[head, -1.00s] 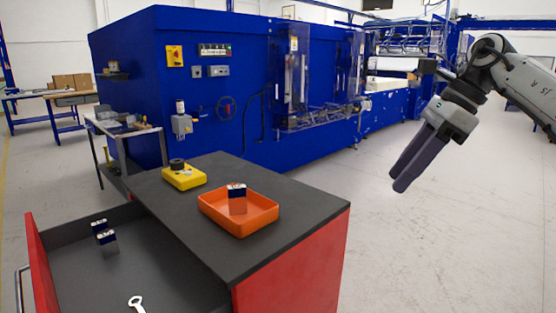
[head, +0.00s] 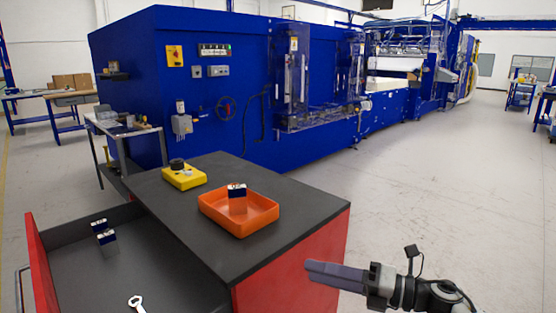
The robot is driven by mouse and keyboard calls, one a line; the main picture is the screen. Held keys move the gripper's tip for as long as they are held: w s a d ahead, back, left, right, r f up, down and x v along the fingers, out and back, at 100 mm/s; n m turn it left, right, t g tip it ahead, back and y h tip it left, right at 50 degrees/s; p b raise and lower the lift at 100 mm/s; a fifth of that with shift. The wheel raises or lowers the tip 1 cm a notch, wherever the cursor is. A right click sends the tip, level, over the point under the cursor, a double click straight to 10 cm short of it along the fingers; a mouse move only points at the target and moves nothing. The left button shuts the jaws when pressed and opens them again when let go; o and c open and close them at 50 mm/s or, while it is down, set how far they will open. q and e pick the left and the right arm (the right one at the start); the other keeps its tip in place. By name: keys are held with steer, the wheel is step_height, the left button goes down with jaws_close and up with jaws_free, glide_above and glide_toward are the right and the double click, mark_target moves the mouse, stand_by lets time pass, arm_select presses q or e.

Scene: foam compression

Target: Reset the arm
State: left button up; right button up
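My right arm comes in from the bottom right in the head view. Its gripper (head: 310,273) points left, in front of the red side of the cabinet and lower than the cabinet top. The two dark fingers overlap from this angle, so the gap between them cannot be judged. I see nothing held at the fingertips. My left gripper is not in view.
The cabinet (head: 285,224) carries an orange tray (head: 262,217) with a small dark block (head: 237,199) and a yellow control box (head: 184,179). Its open drawer (head: 75,276) holds dark blocks (head: 104,232) and a wrench (head: 137,302).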

steer(key=s+d+f+m+t+h, duration=0.3)
steer(key=s+d+f+m+h, duration=0.25)
steer(key=f+m, duration=0.5)
steer(key=s+d+f+m+t+h, duration=0.35)
steer(key=s+d+f+m, duration=0.3)
steer(key=f+m, duration=0.35)
steer(key=s+d+f+m+g+h, duration=0.3)
steer(key=s+d+f+m, duration=0.15)
steer(key=s, duration=0.55)
steer(key=s+d+f+m+g+h, duration=0.25)
steer(key=s+f+m, duration=0.25)
steer(key=s, duration=0.6)
steer(key=w+a+m+y, duration=0.1)
steer(key=a+m, duration=0.3)
steer(key=a, duration=0.8)
steer(key=shift+w+r+m+t, duration=0.3)
steer(key=shift+w+r+m, duration=0.05)
steer(key=shift+w+m, duration=0.05)
